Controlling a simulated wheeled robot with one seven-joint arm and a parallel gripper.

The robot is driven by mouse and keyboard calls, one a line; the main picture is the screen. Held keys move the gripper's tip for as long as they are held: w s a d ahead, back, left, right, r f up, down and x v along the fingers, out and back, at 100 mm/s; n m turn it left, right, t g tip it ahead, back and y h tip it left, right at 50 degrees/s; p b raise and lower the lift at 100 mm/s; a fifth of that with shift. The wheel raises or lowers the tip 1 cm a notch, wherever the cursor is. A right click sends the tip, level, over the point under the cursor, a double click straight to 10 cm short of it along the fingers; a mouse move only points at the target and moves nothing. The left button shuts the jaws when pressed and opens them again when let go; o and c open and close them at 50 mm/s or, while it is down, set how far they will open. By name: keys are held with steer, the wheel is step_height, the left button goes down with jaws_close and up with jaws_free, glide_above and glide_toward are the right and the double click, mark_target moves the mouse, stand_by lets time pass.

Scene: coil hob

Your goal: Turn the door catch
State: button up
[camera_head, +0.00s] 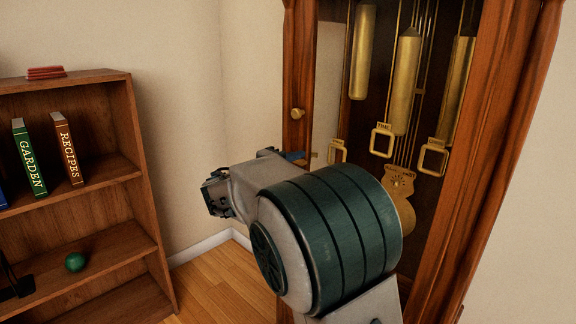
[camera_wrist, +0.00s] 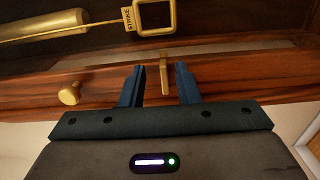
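The door catch (camera_wrist: 164,73) is a small brass bar on the wooden door frame of a tall clock, seen in the wrist view. My gripper (camera_wrist: 160,70) is open, with its two dark blue fingers on either side of the catch and a visible gap on both sides. In the head view my gripper (camera_head: 294,156) is mostly hidden behind my wrist, with a bit of blue finger showing near the door frame. The clock door (camera_head: 295,80) looks closed; a round brass knob (camera_head: 297,113) sits on its frame, also in the wrist view (camera_wrist: 69,95).
Inside the clock hang brass weights (camera_head: 406,80) with square labelled frames and a pendulum (camera_head: 400,183). A wooden bookshelf (camera_head: 130,130) with books and a green ball (camera_head: 75,262) stands at the left. Wood floor (camera_head: 215,280) shows between the shelf and clock.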

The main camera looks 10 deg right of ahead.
steer(key=shift+d+f, duration=0.1)
steer(key=p+v, duration=0.3)
steer(key=v, duration=1.1)
